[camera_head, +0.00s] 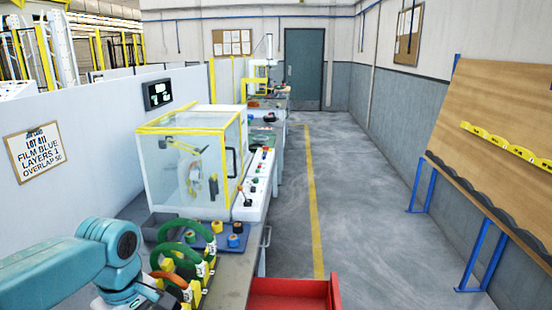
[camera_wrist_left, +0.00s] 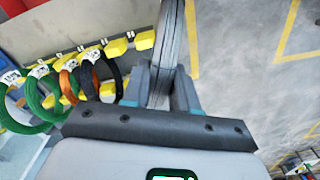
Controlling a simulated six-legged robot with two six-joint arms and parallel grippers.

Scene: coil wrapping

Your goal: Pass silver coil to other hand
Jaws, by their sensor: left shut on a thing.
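The silver coil (camera_wrist_left: 171,40) shows edge-on as a grey band in the left wrist view, running up out of the top of the picture. My left gripper (camera_wrist_left: 163,88) is shut on it, with one finger on each side of the band. In the head view my left arm comes in at the bottom left and the silver coil cannot be made out there. My right gripper is in neither view.
Green, orange and black coils with white tags stand in yellow holders on the bench (camera_head: 233,283), including a green coil (camera_head: 184,253). Behind them is a clear case with a yellow frame (camera_head: 190,130). A red bin (camera_head: 290,292) is at the bottom.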

